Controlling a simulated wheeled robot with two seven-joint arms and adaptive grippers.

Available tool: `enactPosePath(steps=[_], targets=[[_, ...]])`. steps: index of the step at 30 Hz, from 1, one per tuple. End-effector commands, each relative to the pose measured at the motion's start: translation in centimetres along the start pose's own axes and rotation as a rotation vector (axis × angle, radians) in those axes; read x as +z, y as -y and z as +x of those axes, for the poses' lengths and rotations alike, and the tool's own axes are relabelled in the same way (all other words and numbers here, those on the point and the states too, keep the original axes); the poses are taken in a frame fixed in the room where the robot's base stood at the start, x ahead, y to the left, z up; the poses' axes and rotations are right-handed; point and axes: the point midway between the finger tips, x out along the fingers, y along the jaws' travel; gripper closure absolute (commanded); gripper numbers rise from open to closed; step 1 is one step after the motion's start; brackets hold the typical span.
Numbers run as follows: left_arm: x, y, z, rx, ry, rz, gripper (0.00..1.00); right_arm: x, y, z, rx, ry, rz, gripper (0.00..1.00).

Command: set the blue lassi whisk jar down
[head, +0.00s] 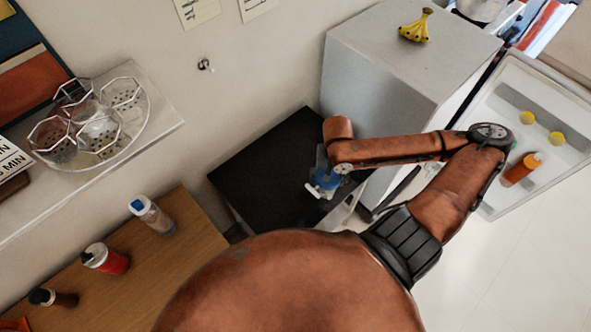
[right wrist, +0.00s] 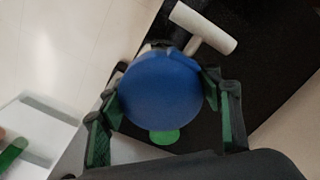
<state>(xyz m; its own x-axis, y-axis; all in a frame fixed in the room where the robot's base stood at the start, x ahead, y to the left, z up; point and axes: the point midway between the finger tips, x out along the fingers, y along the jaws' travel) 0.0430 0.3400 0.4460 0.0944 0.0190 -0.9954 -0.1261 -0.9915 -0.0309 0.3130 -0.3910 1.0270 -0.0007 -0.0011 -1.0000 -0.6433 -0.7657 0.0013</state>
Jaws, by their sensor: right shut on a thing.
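The blue lassi whisk jar (head: 327,183) is at the right end of the black tabletop (head: 262,160) in the head view. In the right wrist view its round blue top (right wrist: 160,90) faces the camera between the fingers. My right gripper (head: 323,172) is shut on the jar, one finger on each side; it also shows in the right wrist view (right wrist: 165,98). A white cylindrical handle sticks out beyond the jar (right wrist: 205,28). The jar's base is hidden, so I cannot tell whether it touches the black surface. My left gripper is not in view.
A grey cabinet (head: 385,60) with bananas (head: 416,27) on top stands right of the black surface. An open fridge door (head: 540,100) is farther right. A wooden table (head: 185,235) with several bottles stands at left. The black surface's left part is clear.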

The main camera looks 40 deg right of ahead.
Motion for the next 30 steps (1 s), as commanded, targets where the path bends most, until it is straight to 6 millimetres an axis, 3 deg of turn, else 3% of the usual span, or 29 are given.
enactPosePath(steps=[9, 18, 24, 30], targets=[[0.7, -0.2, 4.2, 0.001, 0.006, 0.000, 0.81, -2.1, 1.7, 1.7, -0.004, -0.003, 0.003, 0.77], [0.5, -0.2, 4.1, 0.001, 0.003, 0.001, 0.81, -7.1, 5.9, 4.0, -0.006, 0.000, 0.002, 0.77], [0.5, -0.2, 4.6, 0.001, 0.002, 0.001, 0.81, -9.3, 7.6, 7.7, -0.002, 0.002, 0.002, 0.77], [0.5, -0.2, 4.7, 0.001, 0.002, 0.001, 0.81, -10.4, 8.3, 9.2, -0.001, -0.001, 0.001, 0.77]])
